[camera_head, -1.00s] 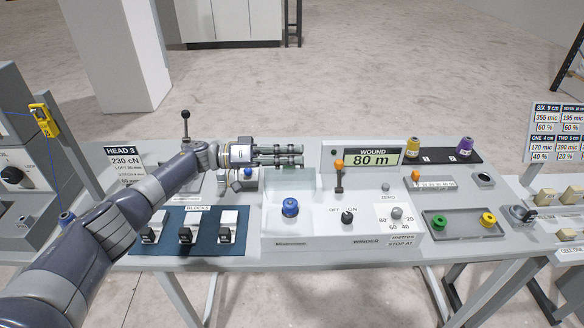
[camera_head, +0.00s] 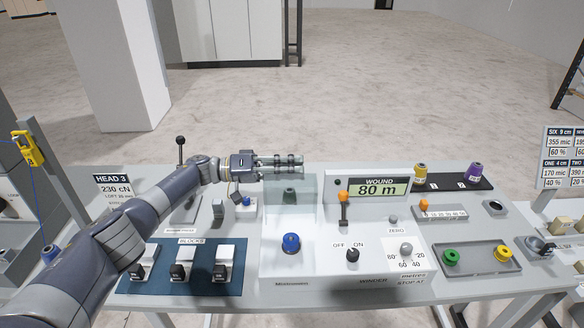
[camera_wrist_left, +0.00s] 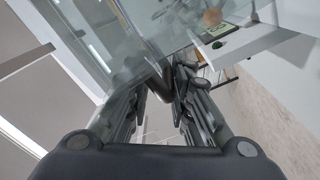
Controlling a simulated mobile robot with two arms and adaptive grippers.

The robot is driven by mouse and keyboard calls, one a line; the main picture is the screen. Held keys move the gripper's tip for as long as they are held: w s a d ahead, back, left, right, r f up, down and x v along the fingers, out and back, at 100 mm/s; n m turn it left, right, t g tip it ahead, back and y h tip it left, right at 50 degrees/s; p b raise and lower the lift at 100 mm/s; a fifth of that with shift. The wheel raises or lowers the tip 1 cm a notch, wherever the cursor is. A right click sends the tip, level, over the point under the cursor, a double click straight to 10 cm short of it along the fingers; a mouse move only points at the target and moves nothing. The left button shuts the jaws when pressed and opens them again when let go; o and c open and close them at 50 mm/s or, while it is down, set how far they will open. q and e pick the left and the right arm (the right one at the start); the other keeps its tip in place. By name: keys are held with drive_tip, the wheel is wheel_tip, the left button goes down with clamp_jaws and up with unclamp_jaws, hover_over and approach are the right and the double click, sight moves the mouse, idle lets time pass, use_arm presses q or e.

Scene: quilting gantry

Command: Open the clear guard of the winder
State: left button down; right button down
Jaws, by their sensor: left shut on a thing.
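The winder's clear guard (camera_head: 305,208) is a see-through panel standing up at the back of the white winder body, left of the display. My left gripper (camera_head: 290,161) is at the guard's upper edge with its fingers pointing right. In the left wrist view my left gripper (camera_wrist_left: 167,110) is shut on a dark part, apparently the guard's grip (camera_wrist_left: 160,78), with the clear panel around it. The exact contact is hard to see through the panel. A dark part shows through the guard in the head view. My right gripper is not in view.
In front of the guard are a blue knob (camera_head: 291,242) and an OFF/ON knob (camera_head: 352,255). An orange-topped lever (camera_head: 343,205) stands right of it, beside the display (camera_head: 378,190). A tall black-knobbed lever (camera_head: 181,150) stands behind my left arm. Blocks sit on a blue mat (camera_head: 150,287).

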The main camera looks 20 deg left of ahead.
use_arm(q)
wheel_tip(320, 180, down, 2)
drive_tip(key=shift+a, duration=0.15)
drive_tip(key=c, duration=1.9)
unclamp_jaws()
drive_tip(key=shift+o, duration=1)
drive_tip(key=shift+w+f, duration=0.1)
drive_tip(key=r+v, duration=0.1)
drive_tip(key=v, duration=1)
drive_tip(key=shift+a, duration=0.4)
